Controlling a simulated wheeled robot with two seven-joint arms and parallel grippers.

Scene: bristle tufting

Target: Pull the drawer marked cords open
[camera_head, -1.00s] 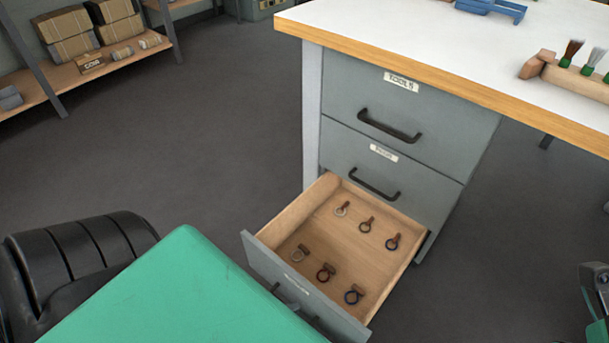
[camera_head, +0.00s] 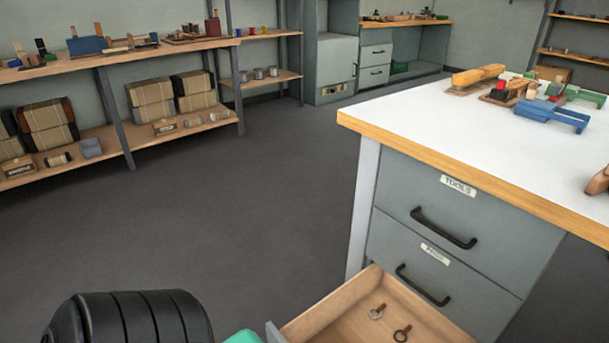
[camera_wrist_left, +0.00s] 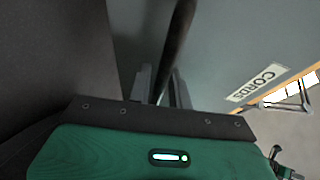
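The drawer marked CORDS is the bottom one; its label (camera_wrist_left: 258,83) is readable in the left wrist view. In the head view this drawer (camera_head: 335,304) stands pulled out, with its pale wooden wall and two small ringed items showing; its front is mostly cut off by the frame. In the left wrist view the dark handle bar (camera_wrist_left: 179,38) runs between the fingers of my left gripper (camera_wrist_left: 161,88), which look closed on it. Only a bit of my left gripper's green housing shows in the head view. My right gripper is not seen in the head view.
Above are the shut TOOLS drawer (camera_head: 405,205) and a shut middle drawer (camera_head: 385,248), both with dark handles. The white worktop (camera_head: 430,115) overhangs them and holds a blue tool and other items. Shelves (camera_head: 115,130) stand at left. The floor between is clear.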

